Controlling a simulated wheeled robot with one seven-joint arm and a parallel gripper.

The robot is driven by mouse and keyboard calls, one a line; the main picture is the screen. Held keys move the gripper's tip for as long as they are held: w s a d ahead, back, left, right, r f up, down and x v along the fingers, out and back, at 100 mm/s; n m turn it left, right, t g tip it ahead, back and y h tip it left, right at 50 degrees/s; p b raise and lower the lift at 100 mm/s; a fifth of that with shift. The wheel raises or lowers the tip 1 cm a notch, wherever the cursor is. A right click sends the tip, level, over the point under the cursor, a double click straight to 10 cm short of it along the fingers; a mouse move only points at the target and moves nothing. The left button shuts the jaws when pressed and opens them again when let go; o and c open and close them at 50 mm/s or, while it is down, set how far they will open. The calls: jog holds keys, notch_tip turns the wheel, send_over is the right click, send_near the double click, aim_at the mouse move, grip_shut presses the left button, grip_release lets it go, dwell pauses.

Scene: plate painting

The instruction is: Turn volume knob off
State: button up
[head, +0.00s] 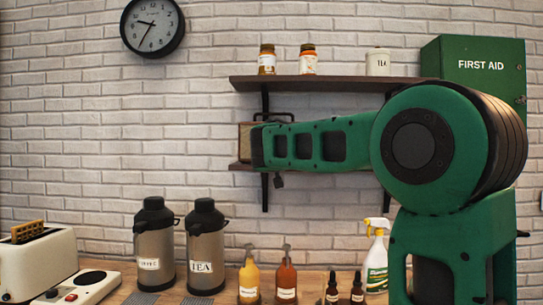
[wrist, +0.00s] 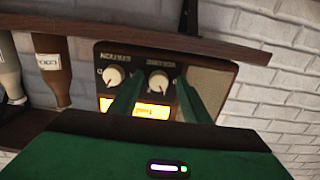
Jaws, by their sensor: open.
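The radio stands on the lower shelf; in the wrist view its dark front panel (wrist: 140,108) shows upside down. The volume knob (wrist: 158,82), cream with a small pointer mark, sits under the inverted VOLUME label. My gripper (wrist: 160,79) is open, with one green finger on each side of the volume knob in the picture. I cannot tell whether either finger touches it. In the head view, only the left edge and handle of the radio (head: 245,135) show behind my green arm; my fingers are hidden there.
The function knob (wrist: 113,76) is just left of my left finger in the wrist view. An orange lit display (wrist: 150,111) lies below the knobs. Bottles (wrist: 50,70) stand left of the radio. The lower shelf (wrist: 170,32) edge crosses the top.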

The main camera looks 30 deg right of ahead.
jog(key=c, duration=1)
jog(key=shift+c, duration=0.2)
jog(key=shift+a, duration=0.1)
jog(key=n, duration=1.1)
jog(key=shift+n, duration=0.4)
